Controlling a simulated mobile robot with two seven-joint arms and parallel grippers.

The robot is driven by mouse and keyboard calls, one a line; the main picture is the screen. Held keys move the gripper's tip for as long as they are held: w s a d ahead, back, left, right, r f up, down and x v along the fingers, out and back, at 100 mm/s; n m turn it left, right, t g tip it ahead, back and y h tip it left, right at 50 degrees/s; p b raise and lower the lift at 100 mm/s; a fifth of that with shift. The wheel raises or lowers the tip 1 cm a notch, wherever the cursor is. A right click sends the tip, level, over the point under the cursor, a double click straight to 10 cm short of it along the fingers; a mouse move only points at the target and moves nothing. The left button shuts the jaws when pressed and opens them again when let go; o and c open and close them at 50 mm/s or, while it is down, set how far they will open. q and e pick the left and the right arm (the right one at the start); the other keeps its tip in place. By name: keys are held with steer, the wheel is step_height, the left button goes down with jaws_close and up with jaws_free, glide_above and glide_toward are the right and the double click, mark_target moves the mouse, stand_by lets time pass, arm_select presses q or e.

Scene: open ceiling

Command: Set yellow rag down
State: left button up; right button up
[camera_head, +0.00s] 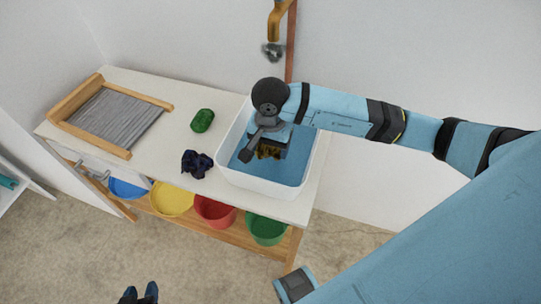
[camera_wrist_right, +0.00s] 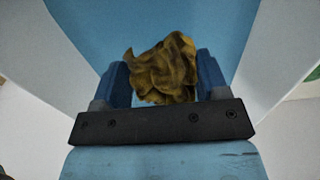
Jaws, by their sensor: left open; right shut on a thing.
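The yellow rag (camera_wrist_right: 163,70) is a crumpled, dark-stained yellow cloth between the two blue fingers of my right gripper (camera_wrist_right: 162,82) in the wrist view. In the head view my right gripper (camera_head: 268,146) reaches into the white basin (camera_head: 228,172), shut on the rag (camera_head: 268,153), which is mostly covered by the gripper. The basin has blue inside, seen beneath the rag; the gap between rag and blue surface cannot be told. My left gripper (camera_head: 140,296) shows only its dark fingertips at the bottom edge, apart and empty, over the floor.
On the white counter (camera_head: 160,165) lie a dark blue crumpled cloth (camera_head: 197,164) and a green object (camera_head: 202,121) left of the basin. A wooden-framed washboard (camera_head: 115,118) lies further left. Coloured tubs (camera_head: 216,211) stand on a shelf below. A brass tap (camera_head: 277,22) hangs behind.

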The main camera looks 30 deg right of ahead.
mark_target(271, 164)
step_height(271, 164, down, 4)
steer(key=shift+r, duration=0.1)
arm_select(q)
steer(key=shift+d, duration=0.1)
arm_select(e)
steer(key=shift+f, duration=0.45)
steer(key=shift+f+b, duration=0.2)
steer(key=shift+b, duration=0.1)
arm_select(q)
steer(key=shift+w+r, duration=0.1)
arm_select(e)
steer(key=o, duration=0.9)
arm_select(q)
steer(key=shift+r, duration=0.1)
arm_select(e)
steer(key=shift+r, duration=0.1)
